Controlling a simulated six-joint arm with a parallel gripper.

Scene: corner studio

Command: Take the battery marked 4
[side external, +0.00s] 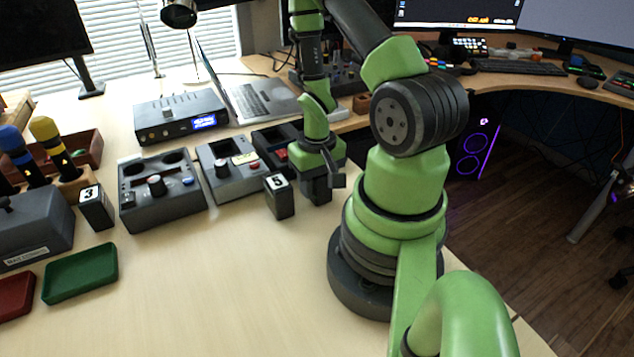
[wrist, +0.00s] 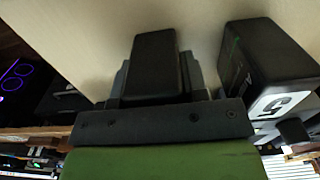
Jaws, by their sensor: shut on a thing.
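My gripper (side external: 322,178) points down over the table, to the right of the battery marked 5 (side external: 279,197). It is shut on a dark block-shaped battery (wrist: 154,66), which fills the space between the jaws in the wrist view. No number shows on the held battery, and I cannot tell whether it touches the table. The battery marked 5 stands upright close beside it and also shows in the wrist view (wrist: 262,68), apart from the jaws. A battery marked 3 (side external: 96,209) stands upright farther left. No visible face reads 4.
Grey control boxes (side external: 163,205) stand in a row behind the batteries. A green tray (side external: 81,272) and a red tray (side external: 14,298) lie at the left, near a grey labelled box (side external: 35,230). A laptop (side external: 262,100) is behind. The front middle of the table is clear.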

